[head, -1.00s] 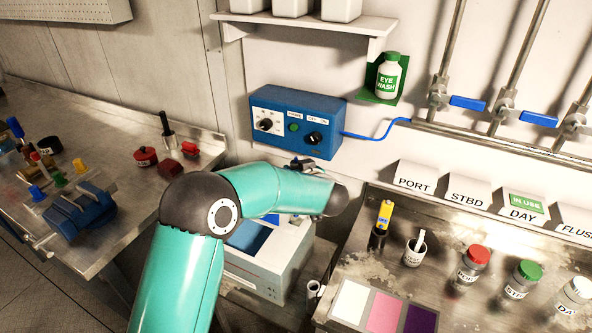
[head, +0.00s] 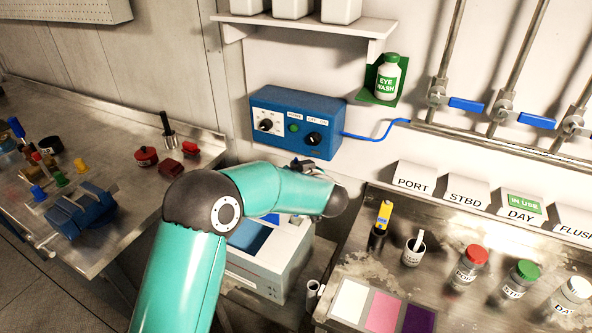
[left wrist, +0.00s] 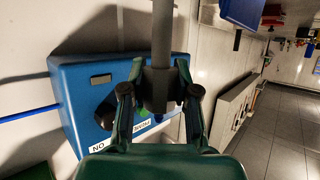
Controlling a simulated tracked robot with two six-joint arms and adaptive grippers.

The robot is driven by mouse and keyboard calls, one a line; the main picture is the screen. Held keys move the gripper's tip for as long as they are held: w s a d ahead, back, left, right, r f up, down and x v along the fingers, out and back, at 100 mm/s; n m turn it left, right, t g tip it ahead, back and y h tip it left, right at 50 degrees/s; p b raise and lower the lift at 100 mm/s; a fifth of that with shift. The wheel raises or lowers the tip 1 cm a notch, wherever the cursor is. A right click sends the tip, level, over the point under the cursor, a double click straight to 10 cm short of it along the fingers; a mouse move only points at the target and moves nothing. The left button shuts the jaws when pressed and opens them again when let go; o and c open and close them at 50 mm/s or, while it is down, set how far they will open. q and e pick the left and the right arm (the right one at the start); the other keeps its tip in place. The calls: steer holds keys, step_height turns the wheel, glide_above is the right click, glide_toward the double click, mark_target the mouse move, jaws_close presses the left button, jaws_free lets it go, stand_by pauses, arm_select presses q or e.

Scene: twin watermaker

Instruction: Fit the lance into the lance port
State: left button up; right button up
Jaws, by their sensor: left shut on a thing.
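My left gripper (left wrist: 160,92) is shut on a dark collar block with a grey rod, which appears to be the lance (left wrist: 162,35). The rod runs up out of the left wrist view. Behind the fingers in that view is the blue control box (left wrist: 75,85), partly covered by the gripper. In the head view the blue control box (head: 285,110) hangs on the wall, with knobs and a green button. My left forearm reaches below it and hides most of the gripper and the rod. I cannot make out the lance port in either view. My right gripper is out of view.
A bench with a blue vise (head: 78,215) and small tools stands at left. A white machine (head: 268,275) sits below my forearm. A shelf (head: 300,22) juts out above.

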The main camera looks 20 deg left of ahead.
arm_select(q)
steer(key=b, duration=0.3)
glide_above(296, 216)
step_height(296, 216, down, 6)
steer(key=shift+w+a, duration=0.2)
steer(key=shift+w, duration=0.2)
stand_by(1.8)
steer(key=shift+f+b, duration=3.3)
steer(key=shift+f, duration=2.15)
steer(key=o, duration=1)
steer(key=shift+o, duration=0.2)
steer(key=shift+s+d, duration=0.1)
